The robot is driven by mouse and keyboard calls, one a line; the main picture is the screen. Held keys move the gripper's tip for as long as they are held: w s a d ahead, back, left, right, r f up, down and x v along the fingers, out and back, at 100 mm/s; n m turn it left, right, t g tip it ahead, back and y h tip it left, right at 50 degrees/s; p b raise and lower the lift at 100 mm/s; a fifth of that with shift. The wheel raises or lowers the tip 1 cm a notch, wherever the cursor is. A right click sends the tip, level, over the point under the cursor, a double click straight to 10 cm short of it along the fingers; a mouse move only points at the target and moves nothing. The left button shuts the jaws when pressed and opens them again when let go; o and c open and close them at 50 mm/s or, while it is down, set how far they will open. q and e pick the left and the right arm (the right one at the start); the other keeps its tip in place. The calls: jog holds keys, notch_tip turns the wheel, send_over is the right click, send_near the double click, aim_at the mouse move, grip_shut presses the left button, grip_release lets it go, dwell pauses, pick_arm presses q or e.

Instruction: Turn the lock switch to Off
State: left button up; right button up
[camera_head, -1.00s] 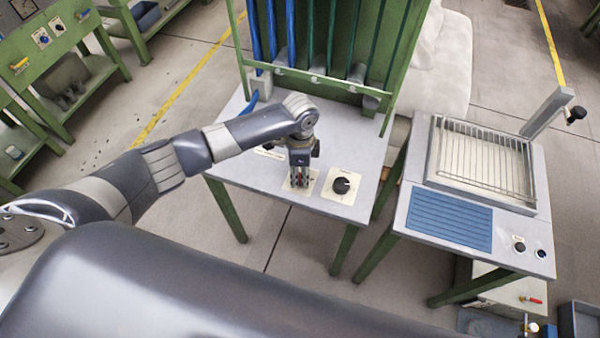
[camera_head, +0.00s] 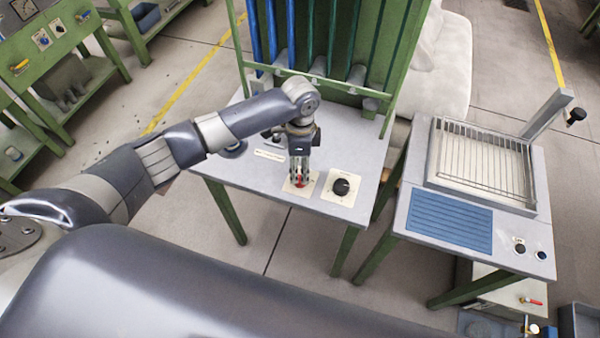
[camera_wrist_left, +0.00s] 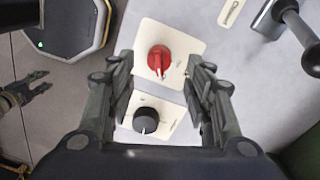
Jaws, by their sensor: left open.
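A red rotary switch (camera_wrist_left: 158,60) sits on a white square plate on the grey panel table; it also shows in the head view (camera_head: 299,183). A black knob (camera_wrist_left: 146,120) on its own white plate is beside it, to the right of the red one in the head view (camera_head: 341,186). I cannot read the marks on the plates. My left gripper (camera_wrist_left: 160,75) points down over the red switch, with its fingers apart on either side of it and nothing held. My right gripper (camera_wrist_left: 42,82) shows small at the left wrist view's left edge, fingertips apart.
A green rack (camera_head: 325,50) with blue and green tubes rises behind the panel table (camera_head: 235,175). To the right is a second table (camera_head: 400,230) with a wire grid and a blue ribbed mat. A dark handle (camera_wrist_left: 292,25) stands near the plates.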

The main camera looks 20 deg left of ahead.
aim_at(300, 176)
pick_arm(q)
notch_tip(300, 176, up, 7)
jog(key=shift+w, duration=0.15)
dwell(0.5)
